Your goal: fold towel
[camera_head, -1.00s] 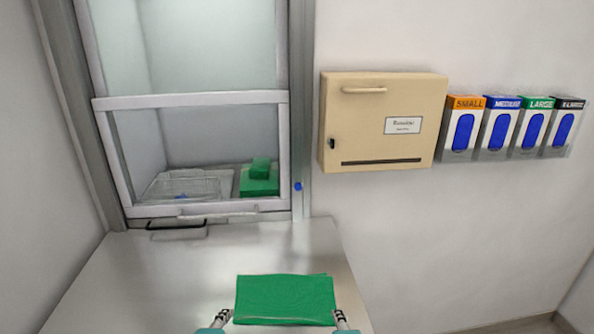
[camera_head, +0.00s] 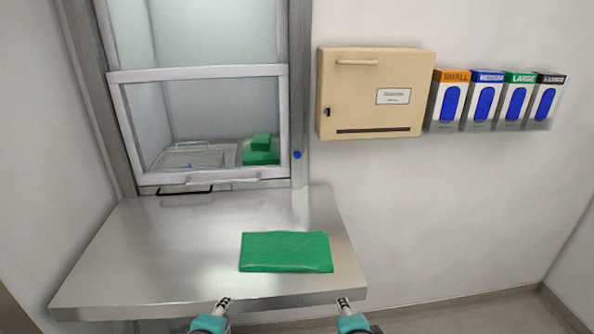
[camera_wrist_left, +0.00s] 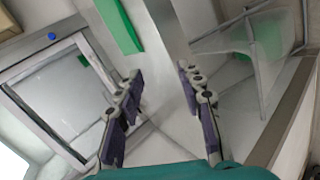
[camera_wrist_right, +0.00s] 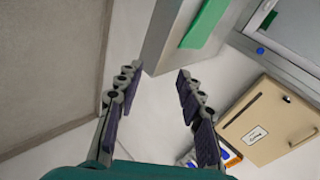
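The green towel (camera_head: 286,252) lies flat as a rectangle on the right part of the steel table. It also shows at the top of the left wrist view (camera_wrist_left: 119,26) and the right wrist view (camera_wrist_right: 205,22). My left gripper (camera_head: 224,302) is at the table's front edge, nearer to me than the towel and apart from it. In the left wrist view its fingers are spread with nothing between them. My right gripper (camera_head: 343,302) is by the front right corner, also apart from the towel. Its fingers are spread and empty in the right wrist view.
The steel table (camera_head: 150,255) is bare left of the towel. A framed pass-through window (camera_head: 200,130) stands behind it, with a wire tray (camera_head: 190,157) and green items (camera_head: 261,152) inside. A beige wall box (camera_head: 369,95) and several glove boxes (camera_head: 485,100) hang at right.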

